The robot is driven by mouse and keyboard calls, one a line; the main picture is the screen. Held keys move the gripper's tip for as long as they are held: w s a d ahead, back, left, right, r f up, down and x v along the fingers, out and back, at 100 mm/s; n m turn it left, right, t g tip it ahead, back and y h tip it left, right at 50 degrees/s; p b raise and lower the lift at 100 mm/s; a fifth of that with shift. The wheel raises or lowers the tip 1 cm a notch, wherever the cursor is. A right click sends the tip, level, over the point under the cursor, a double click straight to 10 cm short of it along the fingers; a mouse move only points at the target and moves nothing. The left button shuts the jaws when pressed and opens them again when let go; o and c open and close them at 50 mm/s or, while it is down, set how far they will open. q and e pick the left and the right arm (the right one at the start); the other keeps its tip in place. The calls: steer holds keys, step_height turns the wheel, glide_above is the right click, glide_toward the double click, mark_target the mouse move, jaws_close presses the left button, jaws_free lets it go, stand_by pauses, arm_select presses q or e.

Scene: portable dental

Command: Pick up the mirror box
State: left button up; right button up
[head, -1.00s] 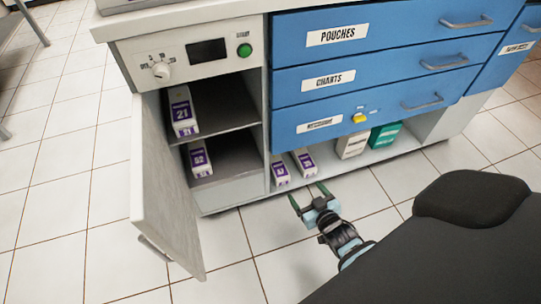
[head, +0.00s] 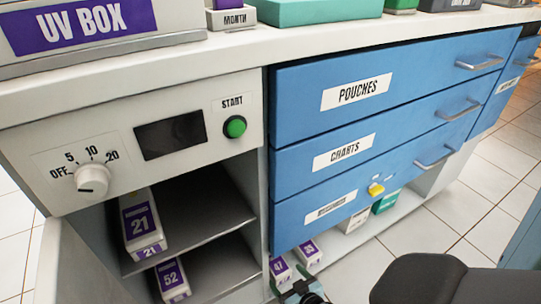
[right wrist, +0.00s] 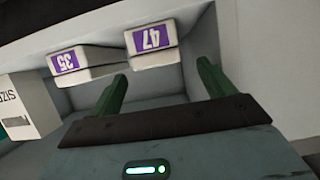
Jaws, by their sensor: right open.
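No label reading "mirror" is legible, so I cannot tell which box is the mirror box. White boxes with purple labels stand low in the cabinet: box 47 (head: 280,271) and box 35 (head: 308,253) on the bottom ledge, box 21 (head: 142,228) and box 52 (head: 172,281) on the left shelves. My right gripper (head: 303,297) is at the bottom edge of the head view, in front of box 47. In the right wrist view its open fingers (right wrist: 162,72) point toward box 47 (right wrist: 150,42), with box 35 (right wrist: 85,64) to the left. Nothing is between them. My left gripper is not in view.
Blue drawers (head: 385,130) hang above the ledge. A white box and a teal box (head: 386,202) stand farther right on it. The countertop (head: 340,32) carries a UV box (head: 85,25) and other boxes. A dark padded surface (head: 430,280) is at the lower right.

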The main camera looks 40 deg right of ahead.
mark_target(280, 268)
steer(key=shift+b+x, duration=0.3)
steer(key=shift+x, duration=0.55)
steer(key=shift+w+d+f, duration=0.1)
steer(key=shift+w, duration=0.1)
steer(key=b+x, duration=0.3)
steer(key=x, duration=0.1)
steer(key=shift+w+d+f+b, duration=0.1)
steer(key=shift+w+d+b, duration=0.05)
steer(key=shift+w+b, duration=0.2)
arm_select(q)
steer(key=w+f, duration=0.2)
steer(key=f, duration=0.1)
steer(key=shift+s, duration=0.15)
arm_select(e)
steer(key=shift+c, duration=0.3)
steer(key=c, duration=0.9)
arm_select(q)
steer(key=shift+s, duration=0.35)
arm_select(e)
steer(key=c, duration=0.4)
arm_select(q)
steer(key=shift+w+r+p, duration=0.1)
steer(key=shift+p, duration=0.2)
arm_select(e)
steer(key=shift+d, duration=0.1)
